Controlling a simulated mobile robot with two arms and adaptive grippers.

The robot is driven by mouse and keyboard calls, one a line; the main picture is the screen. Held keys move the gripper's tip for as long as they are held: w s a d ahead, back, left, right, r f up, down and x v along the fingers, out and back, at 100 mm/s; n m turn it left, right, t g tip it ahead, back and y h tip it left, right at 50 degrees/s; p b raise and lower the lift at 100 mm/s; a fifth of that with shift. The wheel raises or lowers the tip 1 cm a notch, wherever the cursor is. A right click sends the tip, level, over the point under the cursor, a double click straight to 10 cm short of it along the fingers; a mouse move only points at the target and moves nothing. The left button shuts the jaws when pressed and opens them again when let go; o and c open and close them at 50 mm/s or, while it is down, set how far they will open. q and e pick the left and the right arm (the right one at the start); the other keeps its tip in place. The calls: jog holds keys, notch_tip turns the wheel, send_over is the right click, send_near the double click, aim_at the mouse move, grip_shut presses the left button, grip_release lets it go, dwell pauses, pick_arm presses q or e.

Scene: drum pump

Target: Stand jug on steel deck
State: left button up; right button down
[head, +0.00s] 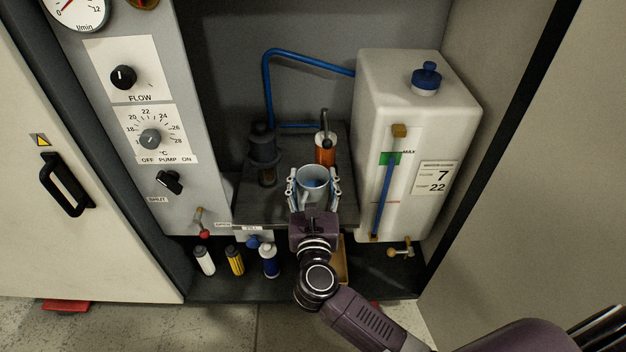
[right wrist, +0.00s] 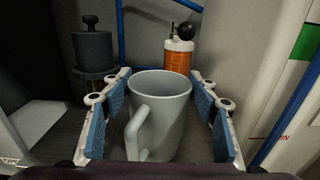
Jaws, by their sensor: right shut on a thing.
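The jug (head: 314,180) is a pale grey open-topped vessel with a handle, and it looks upright. In the right wrist view the jug (right wrist: 158,110) shows its handle toward my wrist. My right gripper (head: 314,188) is shut on the jug, one blue-padded finger on each side. The jug is over the front part of the dark steel deck (head: 252,208) inside the cabinet. Its base is hidden by my gripper, so I cannot tell if it touches the deck. My left gripper is not in view.
An orange bottle (head: 325,155) stands behind the jug, and a dark grey pump part (head: 263,147) stands behind left. A large white tank (head: 433,115) is close on the right. Several small bottles (head: 235,260) stand below the deck. The deck's front left is clear.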

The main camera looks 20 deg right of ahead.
jog(key=c, duration=0.8)
grip_release()
